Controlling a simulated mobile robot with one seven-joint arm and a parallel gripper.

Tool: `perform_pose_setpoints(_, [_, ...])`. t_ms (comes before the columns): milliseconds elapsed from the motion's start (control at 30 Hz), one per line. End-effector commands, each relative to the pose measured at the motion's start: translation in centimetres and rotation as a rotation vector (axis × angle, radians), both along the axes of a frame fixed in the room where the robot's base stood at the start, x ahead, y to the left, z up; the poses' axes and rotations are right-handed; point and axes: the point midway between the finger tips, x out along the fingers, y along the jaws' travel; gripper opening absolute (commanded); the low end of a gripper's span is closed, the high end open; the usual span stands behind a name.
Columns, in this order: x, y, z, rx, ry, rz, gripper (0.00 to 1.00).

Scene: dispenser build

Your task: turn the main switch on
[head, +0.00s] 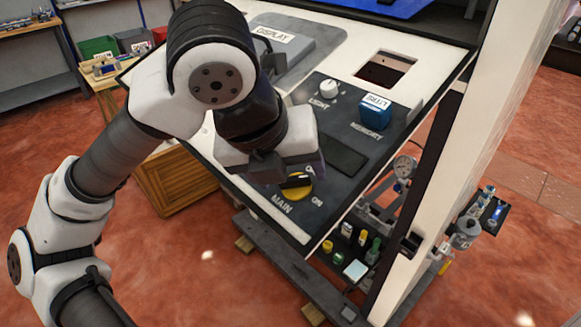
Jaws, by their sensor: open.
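The main switch (296,187) is a yellow round knob with a dark bar across it, near the front edge of the panel. The label MAIN is printed below left of it and ON to its lower right. Its dark bar lies roughly left to right in the picture. My gripper (285,182) is right above and beside the knob. The gripper body hides part of the panel behind the knob. The fingers are dark and hard to make out against the panel. I cannot tell whether they touch the knob.
A white post (470,150) stands at the right. Red floor is open at left.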

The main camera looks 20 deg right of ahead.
Motion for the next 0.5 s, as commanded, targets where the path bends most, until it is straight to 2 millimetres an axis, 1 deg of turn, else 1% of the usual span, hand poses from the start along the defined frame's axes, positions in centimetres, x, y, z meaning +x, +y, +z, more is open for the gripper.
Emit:
perform_pose_setpoints(100, [0.14,-0.38,-0.77,0.0,0.002,-0.002,0.65])
perform_pose_setpoints(200, [0.23,-0.5,-1.07,-0.001,0.0,-0.001,0.65])
perform_pose_setpoints(433, [0.24,-0.51,-1.14,0.0,0.0,-0.001,0.65])
perform_pose_setpoints(467, [0.24,-0.51,-1.14,0.0,0.0,-0.001,0.64])
perform_pose_setpoints(500, [0.25,-0.51,-1.13,0.0,0.0,-0.001,0.59])
